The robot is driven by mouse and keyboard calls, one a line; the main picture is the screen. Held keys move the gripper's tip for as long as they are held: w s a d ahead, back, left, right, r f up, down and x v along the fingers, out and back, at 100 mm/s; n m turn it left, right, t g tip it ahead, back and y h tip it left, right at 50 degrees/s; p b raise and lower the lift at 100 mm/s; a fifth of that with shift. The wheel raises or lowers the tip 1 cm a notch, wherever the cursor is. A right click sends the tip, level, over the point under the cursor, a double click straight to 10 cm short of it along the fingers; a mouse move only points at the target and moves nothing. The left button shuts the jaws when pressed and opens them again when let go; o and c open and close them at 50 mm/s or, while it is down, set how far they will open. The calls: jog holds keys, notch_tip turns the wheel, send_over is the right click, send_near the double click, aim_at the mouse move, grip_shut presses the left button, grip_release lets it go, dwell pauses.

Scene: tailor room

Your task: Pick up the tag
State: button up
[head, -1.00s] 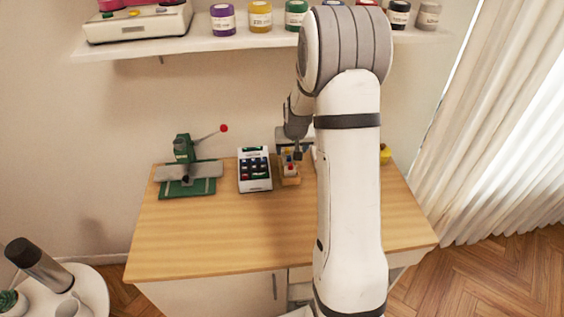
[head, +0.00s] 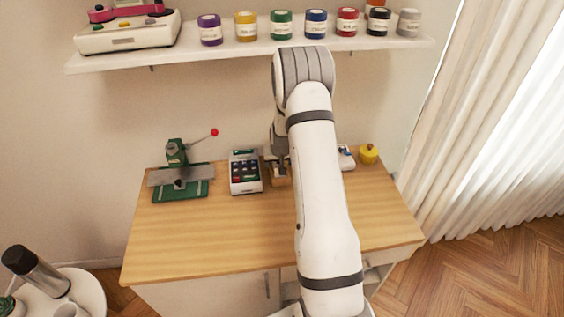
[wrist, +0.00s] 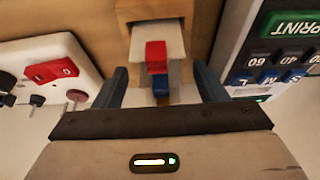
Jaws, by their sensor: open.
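A small cream piece (wrist: 158,40), which looks like the tag, sticks out of a wooden block (wrist: 150,9) in the wrist view. A red part (wrist: 156,56) and a blue part (wrist: 161,87) show on or just in front of it; I cannot tell how they join. My gripper (wrist: 161,82) is open, with one dark finger on each side of this piece and no clear contact. In the head view, my gripper (head: 281,162) is down at the wooden block (head: 279,180), and the tag itself is too small to make out.
A keypad printer (head: 245,172) stands close left of the block; its keys (wrist: 285,62) show at right in the wrist view. A white device with a red switch (wrist: 50,71) is close on the other side. A green press (head: 182,175) stands farther left. The desk front (head: 215,235) is clear.

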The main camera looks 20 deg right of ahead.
jog(key=shift+w+f, duration=0.1)
jog(key=shift+f, duration=0.3)
jog(key=shift+c, duration=0.5)
jog(key=c, duration=0.9)
jog(key=shift+c, duration=0.2)
